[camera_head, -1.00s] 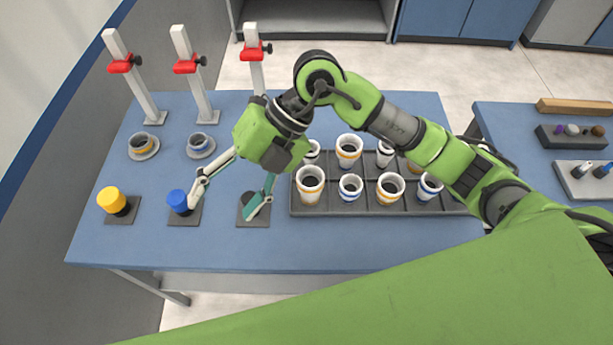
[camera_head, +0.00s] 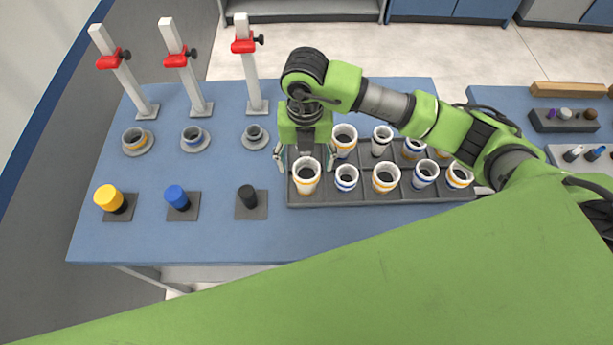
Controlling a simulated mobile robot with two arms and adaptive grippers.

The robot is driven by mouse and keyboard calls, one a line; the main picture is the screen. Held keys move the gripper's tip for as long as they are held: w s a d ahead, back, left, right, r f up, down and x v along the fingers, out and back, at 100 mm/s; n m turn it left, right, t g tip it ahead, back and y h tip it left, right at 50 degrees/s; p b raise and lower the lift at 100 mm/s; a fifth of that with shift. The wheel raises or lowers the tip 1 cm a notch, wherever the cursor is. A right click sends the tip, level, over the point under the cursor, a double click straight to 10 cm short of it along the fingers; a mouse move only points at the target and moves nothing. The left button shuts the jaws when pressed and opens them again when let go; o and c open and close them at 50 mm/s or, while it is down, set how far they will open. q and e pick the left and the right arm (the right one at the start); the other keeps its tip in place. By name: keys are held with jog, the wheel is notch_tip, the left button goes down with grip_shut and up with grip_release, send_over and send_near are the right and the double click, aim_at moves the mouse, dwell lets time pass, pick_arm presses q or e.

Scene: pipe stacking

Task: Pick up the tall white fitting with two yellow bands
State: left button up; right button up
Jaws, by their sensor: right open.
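A tall white fitting with yellow banding (camera_head: 306,179) stands upright in the front left compartment of the dark tray (camera_head: 345,200). Its separate bands are too small to count surely. My right gripper (camera_head: 306,161) is open, pointing down at this fitting, with one finger on its left and the other on its right. I cannot tell whether the fingers touch it. A wider white fitting with yellow bands (camera_head: 385,178) stands farther right in the front row. My left gripper is not in view.
Several other white fittings with blue, yellow or dark bands fill the tray close by. Left are yellow (camera_head: 108,198), blue (camera_head: 177,197) and black (camera_head: 247,196) pegs on plates, cups on saucers, and white posts with red clamps (camera_head: 248,45). The table front is clear.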

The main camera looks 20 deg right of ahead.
aim_at(306, 174)
jog(key=shift+f+p, duration=0.35)
jog(key=shift+f, duration=0.05)
jog(key=f, duration=0.1)
jog(key=f+p, duration=0.1)
jog(key=f, duration=0.1)
jog(key=shift+w+d+f+p, duration=0.2)
jog(key=shift+f+p, duration=0.1)
jog(key=shift+f, duration=0.4)
jog(key=c, duration=1.3)
jog(key=shift+o, duration=0.2)
jog(key=shift+w+r+b, duration=0.1)
jog(key=shift+r+b, duration=0.4)
jog(key=s+a+r+b, duration=0.2)
jog(key=s+a+r, duration=0.1)
jog(key=s+r, duration=0.3)
jog(key=s+a+r+b, duration=0.2)
jog(key=s+a+r, duration=0.1)
jog(key=s+r, duration=0.3)
jog(key=shift+s, duration=0.45)
